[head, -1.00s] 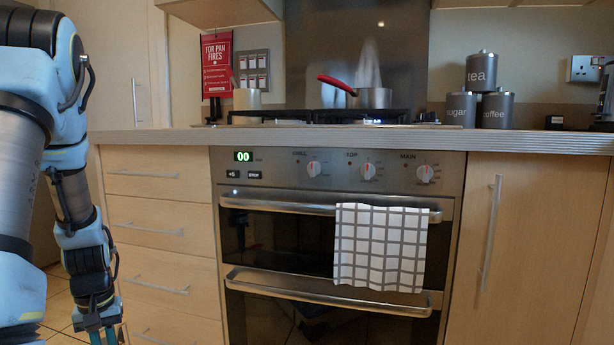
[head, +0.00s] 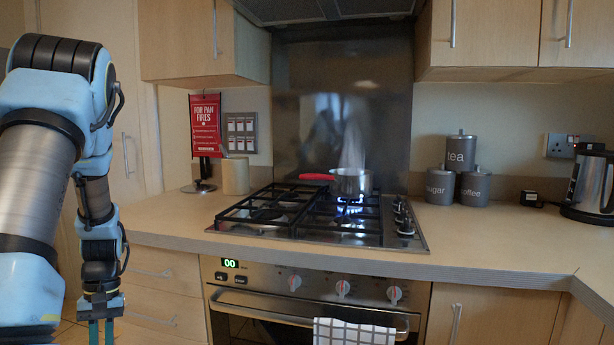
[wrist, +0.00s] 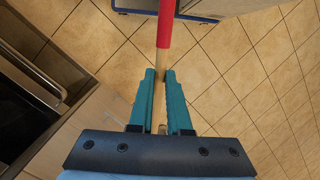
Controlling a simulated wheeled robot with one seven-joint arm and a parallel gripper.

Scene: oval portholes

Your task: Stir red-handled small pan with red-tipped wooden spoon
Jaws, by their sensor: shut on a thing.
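The small metal pan (head: 352,183) sits on a back burner of the hob with its red handle (head: 317,177) pointing left. A blue flame burns under it. My gripper (head: 101,332) hangs low at the left, in front of the drawers and below the counter top, well apart from the pan. In the wrist view my gripper (wrist: 160,85) is shut on the wooden spoon (wrist: 163,60), whose red end (wrist: 166,25) points away from the fingers. The spoon's far end is cut off by the frame. The spoon does not show in the head view.
The gas hob (head: 325,218) has black grates and knobs at its right. A beige canister (head: 235,177) and a red sign (head: 206,125) stand left of it. Grey canisters (head: 460,152) and a kettle (head: 589,185) stand right. The front counter edge (head: 490,276) lies between my gripper and the hob.

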